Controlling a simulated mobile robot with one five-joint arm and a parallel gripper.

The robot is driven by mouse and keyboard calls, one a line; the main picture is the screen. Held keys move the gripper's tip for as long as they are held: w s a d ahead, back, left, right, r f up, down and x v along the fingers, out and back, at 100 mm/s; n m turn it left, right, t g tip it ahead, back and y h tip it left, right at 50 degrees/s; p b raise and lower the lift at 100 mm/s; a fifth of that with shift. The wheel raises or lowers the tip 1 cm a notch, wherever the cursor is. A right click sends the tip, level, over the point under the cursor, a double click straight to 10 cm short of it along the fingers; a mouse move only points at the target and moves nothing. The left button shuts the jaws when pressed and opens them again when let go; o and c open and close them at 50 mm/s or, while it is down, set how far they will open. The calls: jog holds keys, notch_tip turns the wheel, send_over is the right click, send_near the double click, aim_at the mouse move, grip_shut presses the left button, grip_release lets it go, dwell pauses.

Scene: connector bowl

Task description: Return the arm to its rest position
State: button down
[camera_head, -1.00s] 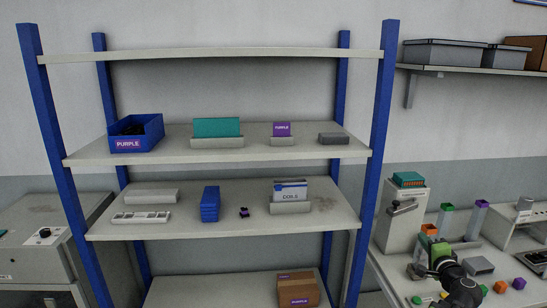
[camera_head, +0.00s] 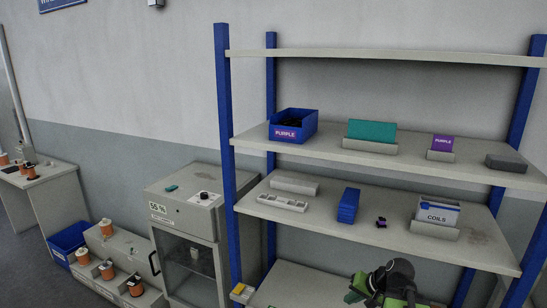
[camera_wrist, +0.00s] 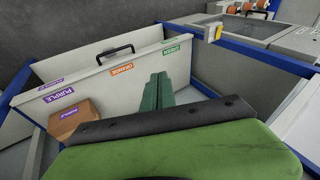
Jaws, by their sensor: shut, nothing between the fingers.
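My gripper shows at the lower right of the head view (camera_head: 358,289), green and black, in front of the rack's lowest shelf. In the wrist view my two green fingers (camera_wrist: 157,92) are together, shut with nothing between them. They point toward a pale panel (camera_wrist: 85,88) with a black handle and purple, orange and green labels. No object is held.
A blue-post rack (camera_head: 226,130) fills the right of the head view. A brown box (camera_wrist: 72,118) shows in the wrist view.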

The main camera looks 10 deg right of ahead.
jog(key=s+a+f+n+g+h, duration=0.1)
jog(key=s+a+n+g, duration=0.1)
jog(key=a, duration=0.8)
jog(key=s+a+f+n+g+h, duration=0.2)
jog(key=a+n+g, duration=0.1)
jog(key=a, duration=0.7)
jog(key=shift+s+f+n+g, duration=0.15)
jog(key=shift+f+n+g, duration=0.15)
jog(key=shift+n, duration=0.4)
